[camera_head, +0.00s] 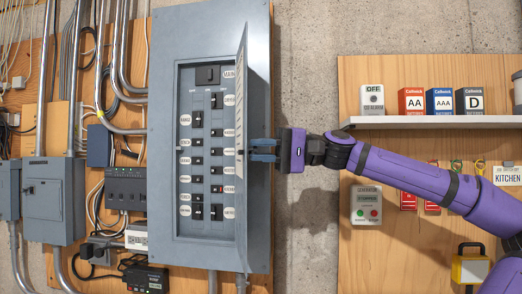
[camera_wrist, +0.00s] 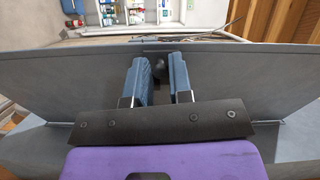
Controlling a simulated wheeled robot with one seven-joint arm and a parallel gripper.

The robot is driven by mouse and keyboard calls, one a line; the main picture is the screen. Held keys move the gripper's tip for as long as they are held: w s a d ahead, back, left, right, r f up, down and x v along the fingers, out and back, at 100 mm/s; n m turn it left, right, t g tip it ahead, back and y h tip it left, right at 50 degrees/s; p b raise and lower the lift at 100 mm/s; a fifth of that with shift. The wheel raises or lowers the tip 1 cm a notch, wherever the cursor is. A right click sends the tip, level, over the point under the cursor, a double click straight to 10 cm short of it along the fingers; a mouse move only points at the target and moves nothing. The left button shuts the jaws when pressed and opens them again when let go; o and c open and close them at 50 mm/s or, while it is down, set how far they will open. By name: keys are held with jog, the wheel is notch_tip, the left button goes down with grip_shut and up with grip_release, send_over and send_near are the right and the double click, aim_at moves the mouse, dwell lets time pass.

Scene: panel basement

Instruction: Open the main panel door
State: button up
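The grey main panel door (camera_head: 242,120) stands swung open, seen nearly edge-on at the right side of the grey main panel (camera_head: 163,150), whose breakers and labels show. In the wrist view the door's grey face (camera_wrist: 250,75) spreads across the picture. My gripper (camera_head: 262,150) is at the outer side of the door, about mid-height. In the wrist view its blue fingers (camera_wrist: 161,80) are apart and reach the door face. A small dark latch (camera_wrist: 159,70) sits between them, with a gap visible; I cannot tell whether either finger touches it.
A shelf (camera_head: 430,120) with several boxes is on the wooden board at right, behind my arm. A generator control box (camera_head: 366,205) hangs below it. Smaller grey boxes (camera_head: 53,200), conduits and cables crowd the left. Bare concrete wall lies between the panel and the right board.

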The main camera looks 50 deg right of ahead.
jog(key=o, duration=0.3)
jog(key=v, duration=1)
jog(key=shift+s+d, duration=0.25)
jog(key=shift+d, duration=0.1)
jog(key=shift+r, duration=0.1)
jog(key=s+a+f+n+g+h, duration=0.1)
jog(key=a+f+h, duration=0.25)
jog(key=a, duration=0.45)
jog(key=s+a+f+n+h, duration=0.25)
jog(key=a+h, duration=0.25)
jog(key=a, duration=0.4)
jog(key=w+a+f+n+g+h, duration=0.1)
jog(key=a+f+g+h, duration=0.1)
jog(key=f, duration=0.6)
jog(key=w+a+f+g+h, duration=0.1)
jog(key=a+f+g+h, duration=0.1)
jog(key=f, duration=0.6)
jog(key=shift+a+n+h, duration=0.35)
jog(key=shift+a+h, duration=0.35)
jog(key=shift+h, duration=0.45)
